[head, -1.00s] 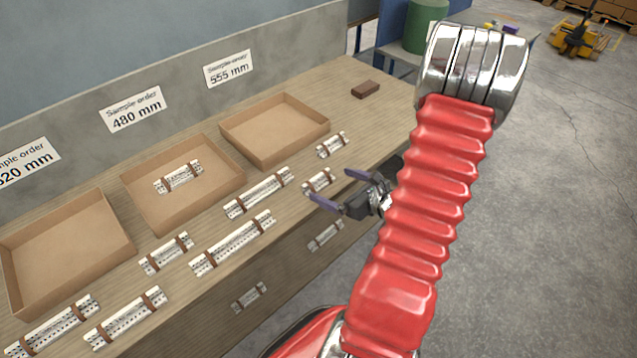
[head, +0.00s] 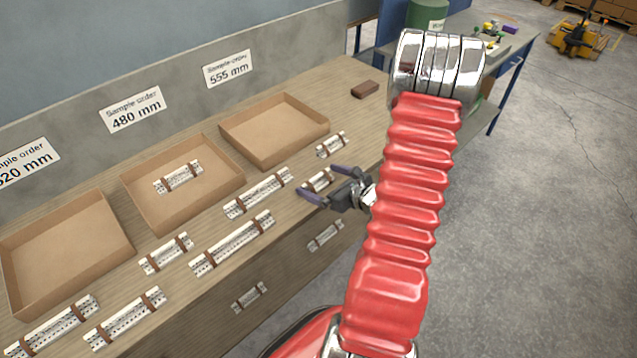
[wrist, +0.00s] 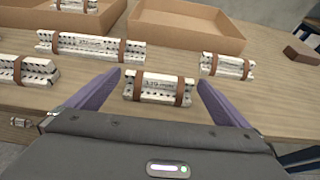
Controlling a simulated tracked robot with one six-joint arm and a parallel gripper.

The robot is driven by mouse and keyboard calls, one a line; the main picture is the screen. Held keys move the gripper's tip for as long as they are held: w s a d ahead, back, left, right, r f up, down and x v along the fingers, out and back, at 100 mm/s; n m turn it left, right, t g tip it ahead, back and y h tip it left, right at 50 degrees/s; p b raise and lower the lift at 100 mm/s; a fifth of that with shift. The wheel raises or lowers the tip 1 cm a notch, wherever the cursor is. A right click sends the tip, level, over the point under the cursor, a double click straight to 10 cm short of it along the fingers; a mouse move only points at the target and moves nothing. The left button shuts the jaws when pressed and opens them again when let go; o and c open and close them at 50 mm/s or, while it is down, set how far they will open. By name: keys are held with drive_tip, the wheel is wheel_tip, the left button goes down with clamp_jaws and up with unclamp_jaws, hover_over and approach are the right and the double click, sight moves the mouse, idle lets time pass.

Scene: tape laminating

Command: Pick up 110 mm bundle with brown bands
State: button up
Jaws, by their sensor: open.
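My gripper (head: 323,181) is open and empty at the front edge of the bench. A short white bundle with two brown bands (head: 318,181) lies between its purple fingers. In the wrist view this bundle (wrist: 158,87) sits just ahead of and between the spread fingertips, with clear gaps on both sides; its printed label is too small to read surely. Another short brown-banded bundle (head: 332,145) lies behind it, and shows to the right in the wrist view (wrist: 227,66). A longer bundle (head: 259,193) lies to the left.
Several other banded bundles, such as one long one (head: 233,244), lie along the bench. Three cardboard trays stand behind them; the middle tray (head: 215,188) holds a bundle, while the right tray (head: 275,140) looks empty. A brown block (head: 365,89) lies at the far right.

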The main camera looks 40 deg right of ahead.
sight(321, 186)
drive_tip(key=shift+w, duration=0.15)
drive_tip(key=shift+c, duration=0.6)
drive_tip(key=c, duration=0.9)
drive_tip(key=shift+r, duration=0.1)
drive_tip(key=shift+r, duration=4.9)
